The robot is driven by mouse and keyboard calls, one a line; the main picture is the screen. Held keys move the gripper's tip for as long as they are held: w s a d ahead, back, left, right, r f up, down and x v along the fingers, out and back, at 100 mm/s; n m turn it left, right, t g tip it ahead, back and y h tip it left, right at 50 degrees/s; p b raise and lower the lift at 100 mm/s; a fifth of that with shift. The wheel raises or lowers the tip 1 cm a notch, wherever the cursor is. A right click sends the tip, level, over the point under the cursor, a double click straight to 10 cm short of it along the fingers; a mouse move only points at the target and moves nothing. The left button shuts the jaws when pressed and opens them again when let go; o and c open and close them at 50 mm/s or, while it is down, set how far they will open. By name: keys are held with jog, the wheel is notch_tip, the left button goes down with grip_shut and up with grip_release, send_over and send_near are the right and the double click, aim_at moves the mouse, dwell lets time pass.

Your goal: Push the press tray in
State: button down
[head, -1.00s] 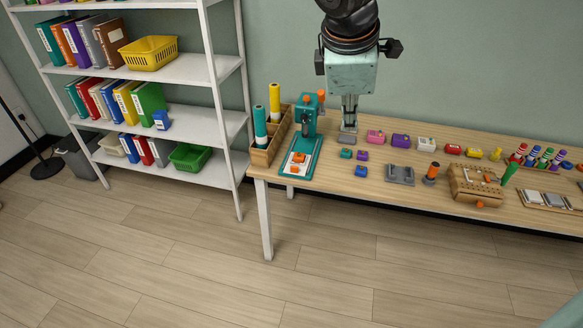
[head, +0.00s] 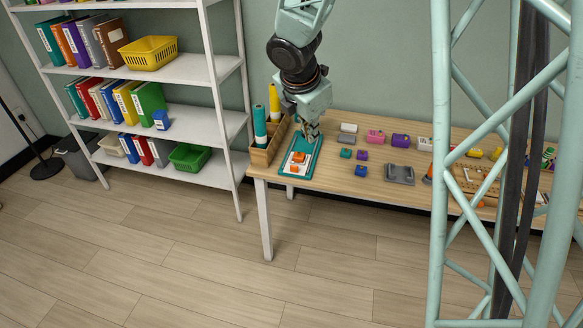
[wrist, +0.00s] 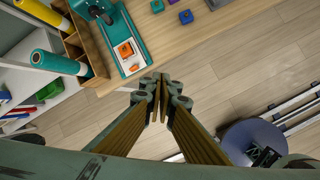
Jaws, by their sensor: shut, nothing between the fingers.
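The teal press (head: 315,160) stands at the left end of the table, its upright mostly hidden behind my arm in the head view. Its white tray (head: 306,150) lies on the base toward the table's front edge, carrying orange pieces (head: 297,158). In the wrist view the press base (wrist: 134,26) is at the upper left, with the white tray (wrist: 131,63) and an orange block (wrist: 126,50) on it. My gripper (head: 313,136) is shut and empty. In the wrist view its fingertips (wrist: 160,80) appear just beside the tray's front end; I cannot tell whether they touch.
A wooden organiser (head: 263,156) with teal and yellow rolls stands left of the press. Small teal, purple and blue blocks (head: 361,171) and a grey holder (head: 399,174) lie to the right. A white shelf (head: 180,120) stands left of the table. Floor in front is clear.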

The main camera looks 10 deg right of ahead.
aim_at(292, 166)
jog(key=w+a+f+n, duration=0.3)
jog(key=f, duration=0.4)
jog(key=w+a+f+n, duration=0.3)
jog(key=w+f+n, duration=0.1)
jog(key=f, duration=0.3)
jog(key=shift+f+y, duration=0.35)
jog(key=shift+y, duration=0.05)
jog(key=shift+w+f+b, duration=0.1)
jog(key=shift+f+b, duration=0.05)
jog(key=shift+b, duration=0.2)
jog(key=shift+w+d+f+b, duration=0.55)
jog(key=shift+w+f, duration=0.55)
jog(key=shift+f, duration=0.4)
jog(key=shift+w+d+f+b, duration=0.45)
jog(key=shift+w+d+f, duration=0.2)
jog(key=shift+w+f, duration=0.65)
jog(key=shift+w+d+f+b, duration=0.55)
jog(key=shift+w+f, duration=0.4)
jog(key=shift+f, duration=0.7)
jog(key=shift+w, duration=0.1)
